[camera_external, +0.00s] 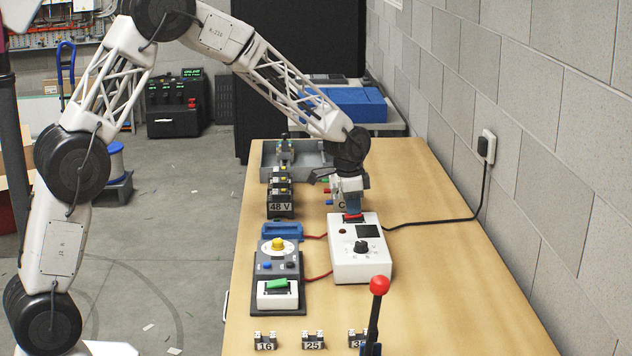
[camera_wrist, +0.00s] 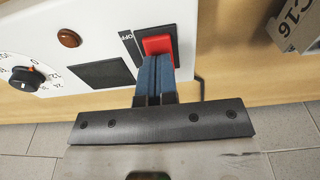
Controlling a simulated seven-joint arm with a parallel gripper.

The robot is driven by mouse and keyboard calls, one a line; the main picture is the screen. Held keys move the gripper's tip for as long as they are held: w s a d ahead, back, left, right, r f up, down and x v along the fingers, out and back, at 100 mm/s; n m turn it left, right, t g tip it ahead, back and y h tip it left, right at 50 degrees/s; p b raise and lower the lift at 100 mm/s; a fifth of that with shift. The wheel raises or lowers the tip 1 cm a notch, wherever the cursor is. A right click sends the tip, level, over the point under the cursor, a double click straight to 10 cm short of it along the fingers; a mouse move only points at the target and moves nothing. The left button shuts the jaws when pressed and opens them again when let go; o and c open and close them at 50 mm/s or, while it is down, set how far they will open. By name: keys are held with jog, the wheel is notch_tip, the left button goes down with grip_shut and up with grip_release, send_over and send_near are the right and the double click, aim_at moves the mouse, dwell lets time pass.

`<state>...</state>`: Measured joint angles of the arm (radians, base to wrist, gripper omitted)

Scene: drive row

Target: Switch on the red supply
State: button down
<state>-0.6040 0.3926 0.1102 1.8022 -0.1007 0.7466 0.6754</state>
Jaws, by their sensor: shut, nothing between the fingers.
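The supply is a white box (camera_external: 347,262) on the bench with a black knob (camera_external: 361,247), a dark display and a small dark red lamp (camera_wrist: 70,38). Its red rocker switch (camera_wrist: 158,46) sits in a black frame with an "OFF" label beside it. The lamp looks unlit and the display (camera_wrist: 100,73) is blank. My gripper (camera_external: 353,211) is shut and empty, pointing down at the far edge of the box. In the wrist view its blue fingertips (camera_wrist: 156,58) are together at the rocker's near edge, covering part of it. I cannot tell whether they touch it.
A grey panel (camera_external: 262,264) with a yellow knob and green switch stands left of the supply, with red leads between them. Black 48 V blocks (camera_external: 280,209) stand behind. A red-knobbed lever (camera_external: 379,286) rises in front. A black cable runs to the wall socket (camera_external: 486,147).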

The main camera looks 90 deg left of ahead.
jog(key=shift+r, duration=0.1)
notch_tip(320, 180, up, 14)
jog(key=s, duration=0.2)
jog(key=shift+s+f, duration=0.2)
jog(key=shift+s, duration=0.1)
dwell(0.4)
jog(key=shift+w, duration=0.25)
jog(key=shift+w+a+r+t, duration=0.1)
jog(key=shift+w+t, duration=0.2)
jog(key=shift+t, duration=0.1)
jog(key=shift+w, duration=0.1)
dwell(0.5)
send_near(345, 215)
jog(key=w+f, duration=0.1)
jog(key=f, duration=0.1)
jog(key=w+f, duration=0.4)
jog(key=shift+w+f, duration=0.15)
jog(key=shift+f, duration=0.2)
